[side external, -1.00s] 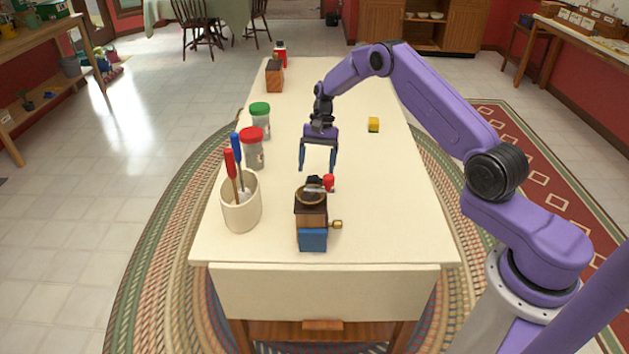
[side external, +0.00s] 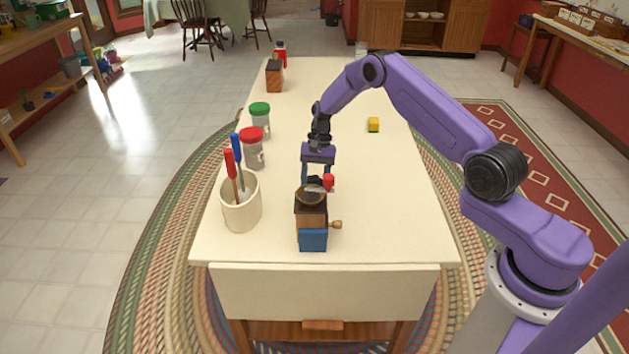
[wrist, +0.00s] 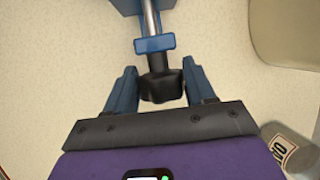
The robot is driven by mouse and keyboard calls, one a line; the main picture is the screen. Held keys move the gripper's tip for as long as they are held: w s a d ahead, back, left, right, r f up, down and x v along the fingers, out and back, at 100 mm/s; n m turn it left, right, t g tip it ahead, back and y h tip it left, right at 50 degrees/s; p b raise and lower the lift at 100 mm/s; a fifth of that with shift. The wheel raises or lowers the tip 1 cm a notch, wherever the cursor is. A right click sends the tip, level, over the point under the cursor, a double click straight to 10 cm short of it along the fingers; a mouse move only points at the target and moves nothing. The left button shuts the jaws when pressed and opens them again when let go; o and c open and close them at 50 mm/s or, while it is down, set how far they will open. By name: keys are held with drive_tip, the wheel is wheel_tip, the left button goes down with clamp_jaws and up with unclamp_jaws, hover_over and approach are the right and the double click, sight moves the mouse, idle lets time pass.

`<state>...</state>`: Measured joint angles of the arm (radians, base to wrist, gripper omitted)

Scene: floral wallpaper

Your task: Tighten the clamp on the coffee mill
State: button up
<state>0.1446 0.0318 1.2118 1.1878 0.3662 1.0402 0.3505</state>
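The coffee mill (side external: 311,217), a wooden box with a crank and red crank knob (side external: 328,182), stands at the near end of the table. A blue clamp (side external: 313,241) is at its lower front. In the wrist view the clamp's blue part (wrist: 155,44) carries a silver rod (wrist: 150,18) that ends in a black knob (wrist: 161,86). My gripper (side external: 318,179) is low behind the mill, its fingertips partly hidden by it. In the wrist view my gripper (wrist: 159,68) is open, one blue finger on each side of the knob. I cannot tell whether either finger touches it.
A cream crock (side external: 241,205) with red- and blue-handled tools stands left of the mill. A red-lidded jar (side external: 252,150) and a green-lidded jar (side external: 260,122) stand behind it.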

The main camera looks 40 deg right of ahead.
drive_tip(key=shift+w+g, duration=0.1)
drive_tip(key=shift+g, duration=0.2)
drive_tip(key=shift+w+a+m+g+h, duration=0.15)
drive_tip(key=shift+m+g+h, duration=0.15)
drive_tip(key=shift+g+h, duration=0.65)
drive_tip(key=shift+h, duration=0.35)
drive_tip(key=shift+f+m+g+h, duration=0.15)
drive_tip(key=shift+m+g+h, duration=0.15)
drive_tip(key=shift+g+h, duration=0.55)
drive_tip(key=o, duration=1)
drive_tip(key=shift+a, duration=0.1)
drive_tip(key=shift+r, duration=0.2)
